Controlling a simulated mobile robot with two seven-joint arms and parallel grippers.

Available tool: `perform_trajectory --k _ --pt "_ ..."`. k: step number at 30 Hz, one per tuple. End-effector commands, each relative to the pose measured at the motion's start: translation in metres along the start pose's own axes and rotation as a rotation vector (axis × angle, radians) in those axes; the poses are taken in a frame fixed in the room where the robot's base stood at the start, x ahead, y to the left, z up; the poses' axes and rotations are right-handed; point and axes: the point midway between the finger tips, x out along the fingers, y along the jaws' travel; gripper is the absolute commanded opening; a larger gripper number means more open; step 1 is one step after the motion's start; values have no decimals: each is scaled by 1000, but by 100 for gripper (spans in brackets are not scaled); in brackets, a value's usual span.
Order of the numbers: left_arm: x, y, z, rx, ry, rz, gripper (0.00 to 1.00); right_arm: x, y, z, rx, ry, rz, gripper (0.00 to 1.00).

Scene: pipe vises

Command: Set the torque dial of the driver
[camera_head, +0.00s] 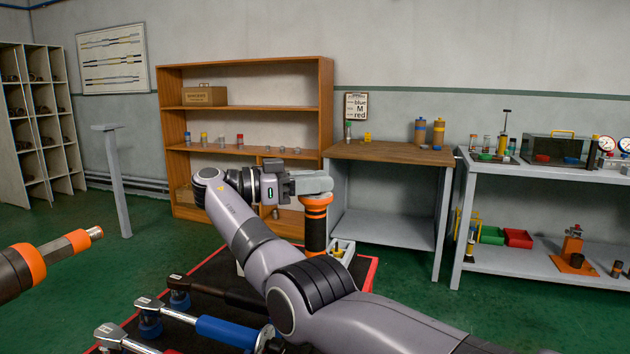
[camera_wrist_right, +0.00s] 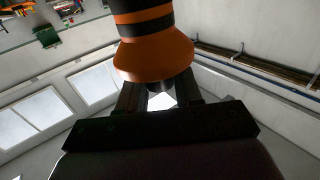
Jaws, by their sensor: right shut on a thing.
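My right gripper (camera_head: 288,187) reaches in over the cart and is shut on the driver (camera_head: 316,228), an upright orange and black cylinder with a wide orange collar near its top. In the right wrist view, the driver (camera_wrist_right: 152,45) comes down between the two dark fingers (camera_wrist_right: 160,97), its orange collar flaring just above them. The gripped end is mostly hidden by the fingers, and I cannot read any dial marks. My left gripper is out of view. Another black and orange tool (camera_head: 38,264) with a coppery tip juts in from the left edge.
Torque wrenches, one with a blue handle (camera_head: 228,331), lie on the dark red-edged cart top (camera_head: 367,278) below my arm. A small white tray (camera_head: 343,250) stands beside the driver. Behind are a wooden shelf (camera_head: 327,120), a wooden-topped bench (camera_head: 385,152) and a grey rack (camera_head: 560,171).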

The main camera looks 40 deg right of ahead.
Motion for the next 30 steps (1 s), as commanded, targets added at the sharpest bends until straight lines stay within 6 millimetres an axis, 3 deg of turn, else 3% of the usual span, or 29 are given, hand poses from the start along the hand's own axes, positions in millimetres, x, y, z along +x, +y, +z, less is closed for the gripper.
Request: perform_trajectory --k 23,24,25,30 --pt "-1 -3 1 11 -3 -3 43 0 0 0 0 -1 27 4" --pt "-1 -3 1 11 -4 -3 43 0 0 0 0 -1 27 41" --pt "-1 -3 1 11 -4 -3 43 0 0 0 0 -1 27 51" --pt "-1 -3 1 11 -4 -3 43 0 0 0 0 -1 27 54"
